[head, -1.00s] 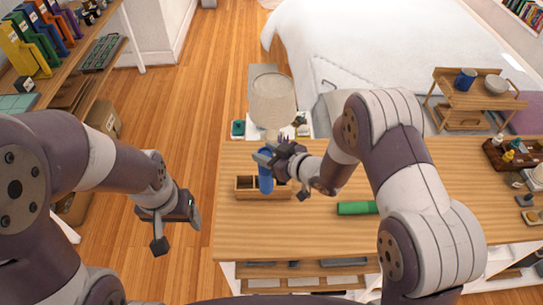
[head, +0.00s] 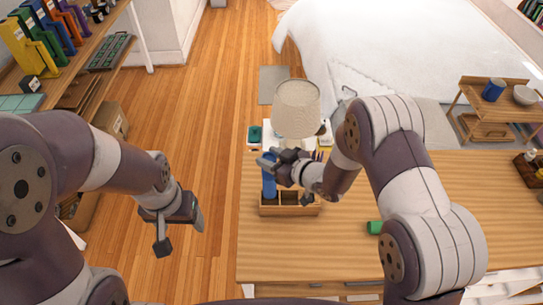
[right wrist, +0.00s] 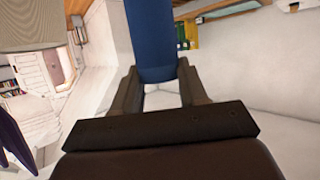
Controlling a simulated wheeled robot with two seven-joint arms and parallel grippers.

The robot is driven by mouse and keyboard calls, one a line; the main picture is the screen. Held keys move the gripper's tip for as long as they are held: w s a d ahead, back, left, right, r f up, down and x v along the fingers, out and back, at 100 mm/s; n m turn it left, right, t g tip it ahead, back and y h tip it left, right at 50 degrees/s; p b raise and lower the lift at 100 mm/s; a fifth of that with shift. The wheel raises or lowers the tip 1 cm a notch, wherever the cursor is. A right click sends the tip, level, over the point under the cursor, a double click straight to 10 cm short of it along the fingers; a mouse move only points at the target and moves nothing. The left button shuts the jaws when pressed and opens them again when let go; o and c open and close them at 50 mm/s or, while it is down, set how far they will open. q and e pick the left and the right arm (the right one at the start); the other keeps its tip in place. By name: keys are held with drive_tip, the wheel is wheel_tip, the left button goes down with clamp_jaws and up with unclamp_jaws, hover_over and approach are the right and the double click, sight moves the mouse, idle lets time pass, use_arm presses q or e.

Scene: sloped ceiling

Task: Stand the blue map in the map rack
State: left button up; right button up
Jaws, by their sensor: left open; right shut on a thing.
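The blue map (head: 269,178) is a rolled blue tube, held upright in my right gripper (head: 272,163). In the right wrist view the blue map (right wrist: 150,40) sits between the two fingers. The map rack (head: 291,211) is a low wooden box with compartments at the table's left end. The map's lower end overlaps the rack's left compartment; I cannot tell whether it is inside or just above it. My left gripper (head: 180,233) is open and empty, left of the table over the floor.
A green roll (head: 374,228) lies on the table (head: 340,255) right of the rack, partly hidden by my right arm. A lamp (head: 297,108) stands just behind the rack. A shelf with colored binders (head: 35,45) is at the far left.

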use_arm(q)
wheel_tip(320, 180, down, 6)
drive_tip(key=b, duration=0.5)
drive_tip(key=shift+s+d+r, duration=0.1)
drive_tip(key=shift+d+r, duration=0.05)
drive_tip(key=shift+r, duration=0.05)
use_arm(e)
wheel_tip(320, 180, down, 7)
drive_tip(key=shift+s+d+r, duration=0.15)
drive_tip(key=shift+r, duration=0.05)
drive_tip(key=o, duration=1.1)
